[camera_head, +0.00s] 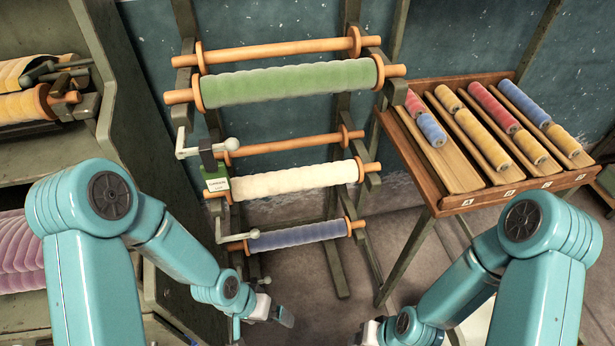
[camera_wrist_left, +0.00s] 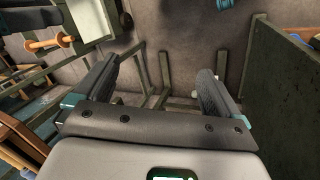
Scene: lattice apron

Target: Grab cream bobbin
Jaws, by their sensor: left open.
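The cream bobbin (camera_head: 295,180) lies across the lower middle of the upright rack in the head view, with orange wooden flanges and pegs at its ends. It sits below a bare wooden rod and above a blue bobbin (camera_head: 302,234). My left gripper (camera_head: 284,316) is low in front of the rack, apart from the cream bobbin and below it. In the left wrist view its fingers (camera_wrist_left: 172,66) are spread with nothing between them. My right gripper is only partly visible at the bottom edge (camera_head: 368,334), and its fingers are hidden.
A green bobbin (camera_head: 290,83) sits higher on the rack (camera_head: 337,262). Crank handles (camera_head: 224,146) jut out at its left side. A wooden tray table (camera_head: 440,205) with small coloured spools stands at right. Shelves (camera_head: 130,110) with other rolls stand at left. Open floor lies between rack and table.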

